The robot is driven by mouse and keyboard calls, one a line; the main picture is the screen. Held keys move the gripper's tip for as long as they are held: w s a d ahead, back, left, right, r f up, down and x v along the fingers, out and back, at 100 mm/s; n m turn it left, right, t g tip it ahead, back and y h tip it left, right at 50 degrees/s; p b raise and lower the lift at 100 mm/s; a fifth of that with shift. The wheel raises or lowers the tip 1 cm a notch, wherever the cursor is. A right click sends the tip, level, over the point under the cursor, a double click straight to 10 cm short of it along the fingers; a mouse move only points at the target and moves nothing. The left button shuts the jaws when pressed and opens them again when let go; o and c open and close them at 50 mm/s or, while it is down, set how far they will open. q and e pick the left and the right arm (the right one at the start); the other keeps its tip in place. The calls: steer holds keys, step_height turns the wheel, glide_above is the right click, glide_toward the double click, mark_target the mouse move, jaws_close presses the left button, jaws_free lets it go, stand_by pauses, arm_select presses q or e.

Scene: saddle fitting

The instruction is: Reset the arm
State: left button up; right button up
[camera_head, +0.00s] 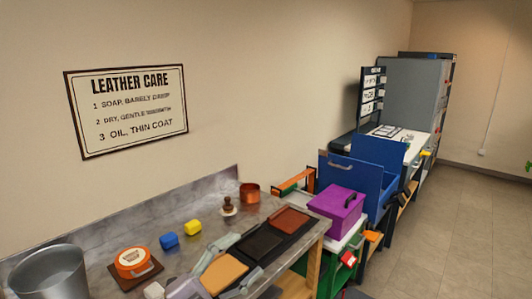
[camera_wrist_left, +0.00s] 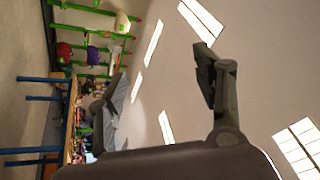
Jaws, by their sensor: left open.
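My left gripper (camera_head: 237,263) reaches in at the bottom of the head view, above the metal-topped bench (camera_head: 185,213). Its two light grey fingers are spread apart, with nothing held between them. A tan leather panel (camera_head: 223,273) shows behind and between the fingers; I cannot tell the height gap. In the left wrist view the open fingers (camera_wrist_left: 165,85) stand wide apart, against a tilted view of the room and ceiling. My right gripper is in neither view.
A bucket (camera_head: 48,276), an orange tin (camera_head: 133,262), a blue sponge (camera_head: 169,241), a yellow sponge (camera_head: 193,227), a stamp (camera_head: 228,207) and a copper pot (camera_head: 250,193) stand on the bench. A purple box (camera_head: 337,206) stands beyond. Floor at right is clear.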

arm_select(q)
steer(key=w+a+f+n+t+y, duration=0.2)
steer(key=a+n+t+y, duration=0.5)
steer(key=n, duration=0.3)
steer(key=s+a+f+n+g+y, duration=0.3)
steer(key=a+f+n+y, duration=0.25)
steer(key=f, duration=0.25)
steer(key=s+a+f+n+g+y, duration=0.4)
steer(key=a+f+y, duration=0.15)
steer(key=f, duration=0.25)
steer(key=s+d+f+g, duration=0.1)
steer(key=s+f+g, duration=0.5)
steer(key=s, duration=0.4)
steer(key=s+d+f+g, duration=0.2)
steer(key=s+f+g, duration=0.2)
steer(key=s+f, duration=0.55)
step_height(320, 180, down, 23)
steer(key=s+g, duration=0.1)
steer(key=s, duration=0.2)
steer(key=s+a+f+g, duration=0.1)
steer(key=s+a+f, duration=0.2)
steer(key=s+f, duration=1.2)
steer(key=shift+s+f+g+h, duration=0.3)
steer(key=shift+s+f, duration=0.05)
steer(key=shift+f, duration=0.3)
